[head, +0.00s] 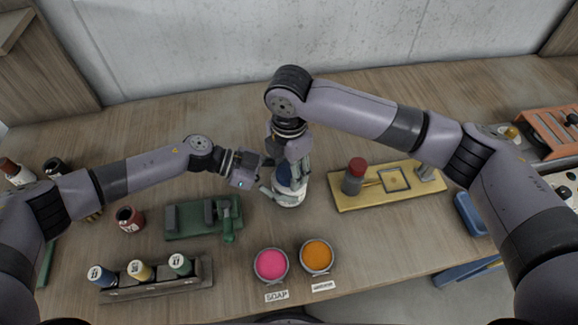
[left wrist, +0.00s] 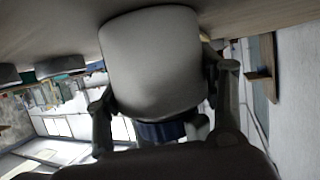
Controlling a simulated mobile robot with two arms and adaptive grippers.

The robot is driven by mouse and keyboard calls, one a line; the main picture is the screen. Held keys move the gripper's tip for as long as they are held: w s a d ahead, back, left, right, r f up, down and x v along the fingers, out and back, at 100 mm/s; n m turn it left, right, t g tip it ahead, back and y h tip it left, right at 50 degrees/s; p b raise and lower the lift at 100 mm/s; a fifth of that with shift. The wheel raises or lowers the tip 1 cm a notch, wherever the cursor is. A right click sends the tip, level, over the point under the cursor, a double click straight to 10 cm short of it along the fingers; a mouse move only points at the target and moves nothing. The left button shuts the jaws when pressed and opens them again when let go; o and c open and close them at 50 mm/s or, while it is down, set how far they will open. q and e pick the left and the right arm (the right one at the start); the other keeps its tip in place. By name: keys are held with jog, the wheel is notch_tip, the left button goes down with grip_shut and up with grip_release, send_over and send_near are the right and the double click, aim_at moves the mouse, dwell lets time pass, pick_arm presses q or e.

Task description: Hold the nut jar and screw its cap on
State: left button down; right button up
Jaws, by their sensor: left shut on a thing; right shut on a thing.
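The nut jar (head: 289,200) stands on the table near the middle, with a white body and a dark blue part at its top, which looks like the cap (head: 285,179). My left gripper (head: 269,187) comes in from the left and is shut on the jar. In the left wrist view the white jar (left wrist: 152,60) fills the space between the two fingers (left wrist: 160,95), with a blue band (left wrist: 160,131) beyond it. My right gripper (head: 291,172) points down from above and is shut on the blue top part. Its fingers hide much of the cap, so its seating is unclear.
A green fixture (head: 204,217) lies left of the jar. A yellow tray (head: 391,184) with a red-topped bottle (head: 355,176) lies right. Pink (head: 271,264) and orange (head: 316,255) pots stand in front. A rack (head: 153,283) of bottles is at front left.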

jog(key=o, duration=1.3)
jog(key=shift+r, duration=2.25)
jog(key=shift+c, duration=0.5)
notch_tip(320, 180, up, 4)
jog(key=n, duration=0.3)
jog(key=shift+f, duration=0.25)
